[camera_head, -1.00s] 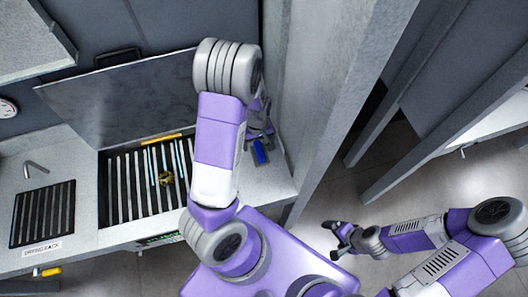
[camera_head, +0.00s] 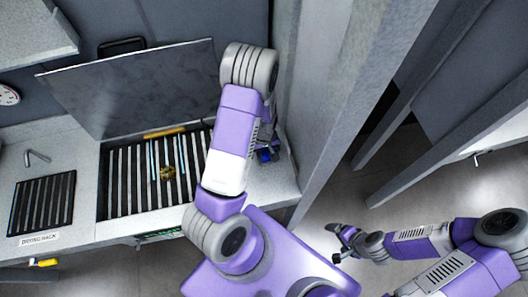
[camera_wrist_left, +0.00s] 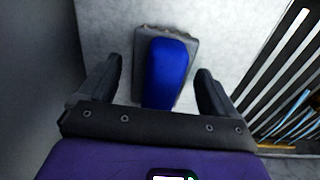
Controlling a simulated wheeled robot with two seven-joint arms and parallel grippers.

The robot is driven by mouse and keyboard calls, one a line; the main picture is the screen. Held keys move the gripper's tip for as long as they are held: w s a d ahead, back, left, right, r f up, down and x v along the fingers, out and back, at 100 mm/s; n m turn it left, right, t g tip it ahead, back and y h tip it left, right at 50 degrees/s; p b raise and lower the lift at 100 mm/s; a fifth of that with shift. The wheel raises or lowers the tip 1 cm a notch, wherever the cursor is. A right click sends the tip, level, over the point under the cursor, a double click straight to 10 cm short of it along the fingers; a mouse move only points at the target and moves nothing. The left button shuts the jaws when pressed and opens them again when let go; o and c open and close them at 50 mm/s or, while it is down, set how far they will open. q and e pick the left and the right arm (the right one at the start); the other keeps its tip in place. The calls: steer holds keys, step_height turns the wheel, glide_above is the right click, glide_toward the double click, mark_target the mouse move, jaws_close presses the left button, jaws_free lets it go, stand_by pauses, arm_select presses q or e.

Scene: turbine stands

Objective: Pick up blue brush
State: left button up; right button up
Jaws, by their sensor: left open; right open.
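The blue brush (camera_wrist_left: 167,72) has a blue upper part over a grey base and lies on the light counter (camera_head: 282,178). In the head view only a bit of the brush (camera_head: 266,155) shows, beside my left arm. In the left wrist view my left gripper (camera_wrist_left: 152,88) is open, with one finger on each side of the brush and gaps to both. The near end of the brush is hidden behind the gripper body. My right gripper (camera_head: 342,243) is low at the right, over the floor, away from the brush.
Left of the brush is a slatted basin (camera_head: 120,180) with a small brass part (camera_head: 167,172) and thin blue rods. A raised grey lid (camera_head: 130,88) stands behind it. A tall grey post (camera_head: 325,90) bounds the counter on the right. A drying rack (camera_head: 42,205) is far left.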

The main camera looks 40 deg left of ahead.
arm_select(q)
steer(key=shift+c, duration=0.3)
steer(key=c, duration=1.2)
step_height(320, 180, up, 10)
steer(key=shift+r+p, duration=0.1)
steer(key=shift+p, duration=0.75)
